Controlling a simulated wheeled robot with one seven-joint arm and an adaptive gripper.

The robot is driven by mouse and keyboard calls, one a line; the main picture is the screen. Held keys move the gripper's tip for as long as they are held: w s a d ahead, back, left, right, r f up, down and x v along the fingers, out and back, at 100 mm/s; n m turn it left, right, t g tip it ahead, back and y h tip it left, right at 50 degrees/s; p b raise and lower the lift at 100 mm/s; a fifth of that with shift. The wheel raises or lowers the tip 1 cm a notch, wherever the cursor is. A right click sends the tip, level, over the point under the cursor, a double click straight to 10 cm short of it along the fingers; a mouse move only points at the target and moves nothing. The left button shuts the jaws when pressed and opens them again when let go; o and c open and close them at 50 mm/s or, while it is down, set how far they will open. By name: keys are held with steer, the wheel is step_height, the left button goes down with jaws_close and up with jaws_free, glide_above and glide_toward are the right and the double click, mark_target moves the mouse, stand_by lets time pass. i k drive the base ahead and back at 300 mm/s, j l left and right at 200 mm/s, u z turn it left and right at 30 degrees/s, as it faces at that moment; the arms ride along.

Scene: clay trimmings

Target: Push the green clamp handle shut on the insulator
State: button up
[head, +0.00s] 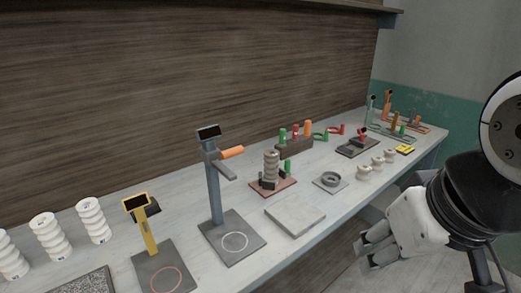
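A ribbed brown-grey insulator (271,166) stands upright on a reddish-brown base (264,188) near the middle of the bench. Dark clamp blocks sit around its foot. A short green handle (288,167) stands about upright just right of the insulator; whether its clamp is open or closed is too small to tell. My gripper (366,256) is at the lower right, off the front edge of the bench, well to the right of and nearer than the insulator. Its fingers point left and down, with nothing visible between them. How far apart they are is unclear from this angle.
A grey stand with an orange lever (232,152) rises left of the clamp. A flat grey slab (295,215) and a dark ring on a plate (330,180) lie in front. A rack of coloured handles (294,146) is behind. White insulators (376,163) stand right.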

mark_target(285, 173)
steer(key=i+l, duration=1.2)
